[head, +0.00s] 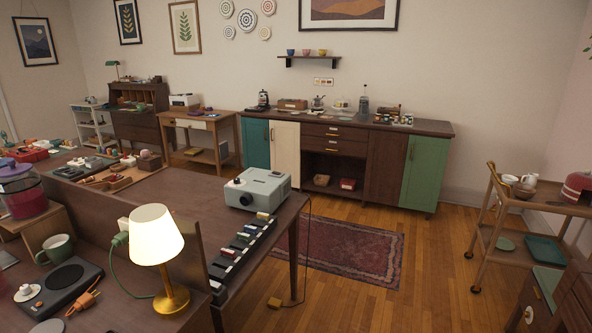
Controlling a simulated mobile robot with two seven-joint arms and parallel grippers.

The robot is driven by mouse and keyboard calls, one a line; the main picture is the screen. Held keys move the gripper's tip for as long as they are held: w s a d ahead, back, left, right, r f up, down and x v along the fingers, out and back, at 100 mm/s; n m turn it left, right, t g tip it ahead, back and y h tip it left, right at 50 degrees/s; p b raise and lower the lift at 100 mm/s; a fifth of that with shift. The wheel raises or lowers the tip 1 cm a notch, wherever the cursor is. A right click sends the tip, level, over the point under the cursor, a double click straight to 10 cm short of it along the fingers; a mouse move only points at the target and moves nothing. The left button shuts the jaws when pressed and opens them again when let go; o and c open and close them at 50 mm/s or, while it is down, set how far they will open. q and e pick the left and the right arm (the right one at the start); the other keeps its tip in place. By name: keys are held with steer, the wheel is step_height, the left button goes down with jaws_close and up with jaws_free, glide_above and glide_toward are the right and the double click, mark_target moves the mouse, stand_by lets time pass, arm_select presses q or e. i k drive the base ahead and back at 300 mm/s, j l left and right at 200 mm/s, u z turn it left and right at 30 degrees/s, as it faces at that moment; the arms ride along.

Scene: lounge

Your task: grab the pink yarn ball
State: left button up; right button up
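I cannot make out a pink yarn ball for certain anywhere in the head view. Small items on the far left tables are too small to tell apart. Neither of my grippers is in view.
A lit lamp (157,240), a green mug (57,248) and a dark hot plate (65,287) stand on the near left desk. A grey projector (258,189) sits on the table behind. A wooden trolley (515,240) stands right. The wood floor (425,265) and patterned rug (345,247) are clear.

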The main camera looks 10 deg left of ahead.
mark_target(144, 154)
steer(key=i+l+z, duration=0.25)
steer(key=i, duration=0.35)
steer(key=i+z, duration=0.25)
steer(key=i, duration=1.7)
steer(key=i+u, duration=0.2)
steer(key=i, duration=1.2)
steer(key=i+u, duration=0.2)
steer(key=i, duration=0.45)
steer(key=i+l+u, duration=0.25)
steer(key=i, duration=0.35)
steer(key=i+u, duration=1.25)
steer(key=u, duration=0.25)
steer(key=i+u, duration=0.25)
steer(key=u, duration=0.2)
steer(key=i+l+u, duration=0.2)
steer(key=u, duration=0.3)
steer(key=i+l+u, duration=0.15)
steer(key=u, duration=0.3)
steer(key=i+l+u, duration=0.15)
steer(key=l+u, duration=0.15)
steer(key=u, duration=0.15)
steer(key=i+l+u, duration=0.25)
steer(key=l, duration=0.15)
steer(key=l+u, duration=0.25)
steer(key=l, duration=0.15)
